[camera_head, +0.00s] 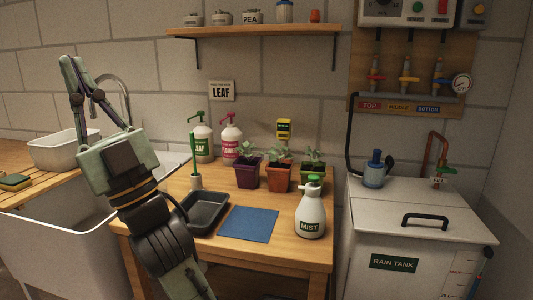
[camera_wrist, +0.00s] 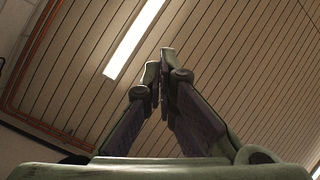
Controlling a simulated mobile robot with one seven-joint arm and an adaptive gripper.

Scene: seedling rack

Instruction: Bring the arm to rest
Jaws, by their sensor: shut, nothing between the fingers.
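My gripper (camera_head: 73,62) is raised at the left in the head view, fingers pointing up, in front of the wall and the tap. Its fingertips meet and nothing is between them. In the wrist view my gripper (camera_wrist: 161,66) also shows, with its fingers closed to a point against the ceiling. My arm comes up from the bottom of the head view, left of the table's middle, and hides part of the sink and the table's left edge.
The wooden table (camera_head: 287,255) holds a black tray (camera_head: 207,222), a blue mat (camera_head: 249,223), a mist bottle (camera_head: 311,212) and several potted seedlings. A sink basin (camera_head: 63,153) and tap (camera_head: 124,92) are close to my gripper. A shelf (camera_head: 262,31) hangs above; the rain tank (camera_head: 408,215) stands right.

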